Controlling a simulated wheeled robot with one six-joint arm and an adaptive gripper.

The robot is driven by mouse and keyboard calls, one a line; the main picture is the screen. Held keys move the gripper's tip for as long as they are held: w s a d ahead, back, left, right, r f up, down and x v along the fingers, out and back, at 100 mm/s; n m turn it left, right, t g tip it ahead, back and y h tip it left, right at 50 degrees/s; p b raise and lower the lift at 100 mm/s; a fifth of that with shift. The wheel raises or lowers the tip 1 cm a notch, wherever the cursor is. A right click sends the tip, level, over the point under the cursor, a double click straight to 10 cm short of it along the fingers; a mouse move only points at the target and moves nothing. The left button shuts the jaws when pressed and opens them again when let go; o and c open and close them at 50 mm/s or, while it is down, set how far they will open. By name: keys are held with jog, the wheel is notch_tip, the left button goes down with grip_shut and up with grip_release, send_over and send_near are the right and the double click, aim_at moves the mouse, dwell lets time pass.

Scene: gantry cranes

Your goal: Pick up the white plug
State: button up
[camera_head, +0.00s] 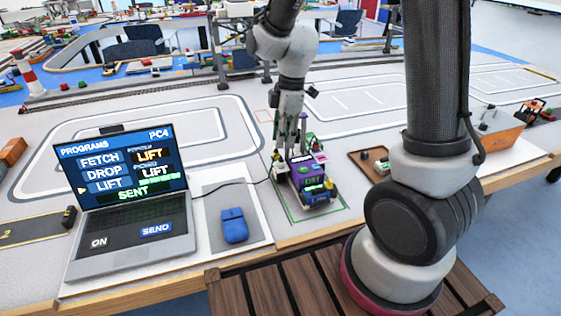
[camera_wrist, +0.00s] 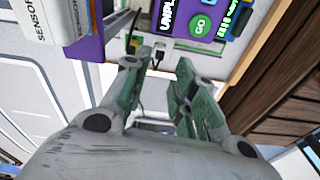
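My gripper (camera_wrist: 160,68) is open, its two green-padded fingers spread apart with a gap between them. In the head view my gripper (camera_head: 285,150) hangs at the back left side of a purple box (camera_head: 302,178) on the table. In the wrist view the purple box (camera_wrist: 146,10) has a green GO button (camera_wrist: 202,26). Just beyond the fingertips is a whitish socket area with a dark plug or connector (camera_wrist: 159,54), and a black cable (camera_wrist: 132,35) to its left. I cannot clearly single out a white plug; it may be small or hidden by the fingers.
A laptop (camera_head: 125,195) with a program screen and a blue mouse (camera_head: 234,226) on a pad stand left of the box. A brown tray (camera_head: 366,165) lies right of it. A slatted wooden surface (camera_head: 285,285) is in front. The table behind is mostly clear.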

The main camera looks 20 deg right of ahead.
aim_at(282, 158)
jog(key=shift+n, duration=0.5)
jog(key=shift+a+f, duration=0.1)
jog(key=shift+f, duration=0.3)
jog(key=f, duration=0.7)
jog(key=shift+a, duration=0.25)
grip_shut()
